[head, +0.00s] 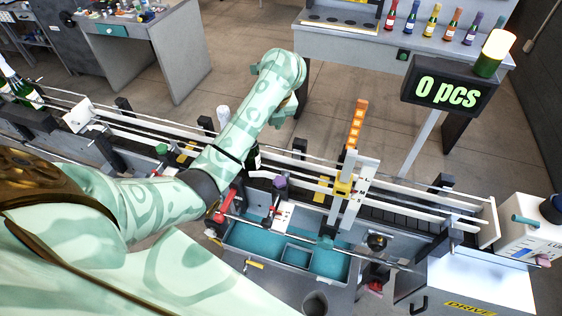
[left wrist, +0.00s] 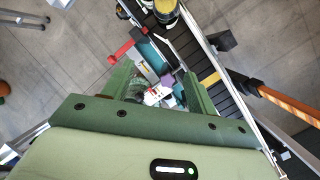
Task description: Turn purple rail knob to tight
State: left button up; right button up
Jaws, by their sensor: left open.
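The purple rail knob (head: 279,183) sits on a white bracket at the near side of the conveyor, right of my left forearm in the head view. In the left wrist view the purple knob (left wrist: 168,80) shows between the two green fingers, with a white block beside it. My left gripper (head: 286,108) is raised above the line and mostly hidden by its own wrist in the head view. In the left wrist view its fingers (left wrist: 156,88) are apart, with nothing held between them. I cannot read the knob's setting. My right gripper is not in view.
A red lever (head: 222,204) stands left of the knob, and a green knob (head: 162,149) is further left. The conveyor rails (head: 400,188) run behind. An orange striped post (head: 357,123) stands to the right. A teal-lined tray (head: 268,243) lies below, and a counter (head: 449,93) reads 0 pcs.

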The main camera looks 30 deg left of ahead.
pick_arm(q)
jog(key=s+d+f+n+h, duration=0.1)
jog(key=d+n+h, duration=0.3)
jog(key=d, duration=0.2)
jog(key=b, duration=0.8)
send_over(280, 180)
jog(key=shift+g, duration=0.4)
jog(key=f, duration=0.8)
jog(key=shift+d+f, duration=0.15)
jog(key=shift+d, duration=0.05)
notch_tip(280, 180, down, 8)
jog(key=b, duration=0.3)
jog(key=shift+a+b, duration=0.15)
jog(key=shift+b, duration=0.15)
jog(key=shift+f, duration=0.15)
jog(key=shift+a, duration=0.1)
jog(key=shift+c, duration=0.4)
jog(key=c, duration=0.9)
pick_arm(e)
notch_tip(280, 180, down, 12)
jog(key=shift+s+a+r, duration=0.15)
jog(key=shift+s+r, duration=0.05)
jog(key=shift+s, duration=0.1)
